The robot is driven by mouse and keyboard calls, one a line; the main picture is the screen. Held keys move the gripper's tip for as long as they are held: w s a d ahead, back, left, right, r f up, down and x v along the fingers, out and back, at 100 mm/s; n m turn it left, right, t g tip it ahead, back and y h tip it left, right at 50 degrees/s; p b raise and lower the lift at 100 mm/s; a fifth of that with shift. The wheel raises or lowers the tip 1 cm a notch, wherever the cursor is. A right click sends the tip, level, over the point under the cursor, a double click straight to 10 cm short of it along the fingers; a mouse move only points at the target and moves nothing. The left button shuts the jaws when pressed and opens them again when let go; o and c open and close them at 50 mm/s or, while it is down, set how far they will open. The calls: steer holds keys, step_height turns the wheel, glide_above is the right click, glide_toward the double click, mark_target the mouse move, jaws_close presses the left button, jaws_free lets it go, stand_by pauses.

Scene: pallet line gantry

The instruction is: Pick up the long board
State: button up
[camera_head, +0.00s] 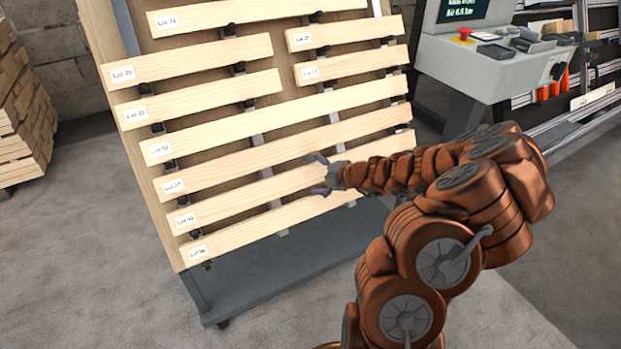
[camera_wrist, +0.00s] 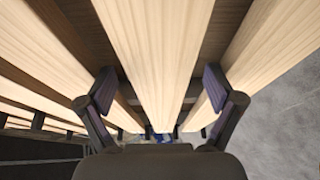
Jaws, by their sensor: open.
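Several long pale wooden boards lie in tilted rows on a rack, each with a white lot label at its left end. My gripper (camera_head: 319,174) is at the right half of the second-lowest long board (camera_head: 245,195), one finger toward its upper edge and one toward its lower edge. In the wrist view this board (camera_wrist: 155,45) runs down the middle between the open fingers of my gripper (camera_wrist: 158,90), with space on both sides. Nothing is held. The fingers' depth relative to the board is unclear. My arm covers part of the lower boards' right ends.
Neighbouring long boards lie close above (camera_head: 240,162) and below (camera_head: 232,236), with narrow gaps. Shorter boards (camera_head: 190,60) sit higher on the rack. A grey control desk (camera_head: 455,65) stands at the right. A stack of wood (camera_head: 20,110) stands at the left. Open floor (camera_head: 80,270) lies in front.

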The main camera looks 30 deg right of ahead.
steer(key=shift+w+a+f, duration=0.1)
steer(key=shift+w+f, duration=0.05)
steer(key=shift+w, duration=0.2)
steer(key=c, duration=1.7)
steer(key=shift+o, duration=0.2)
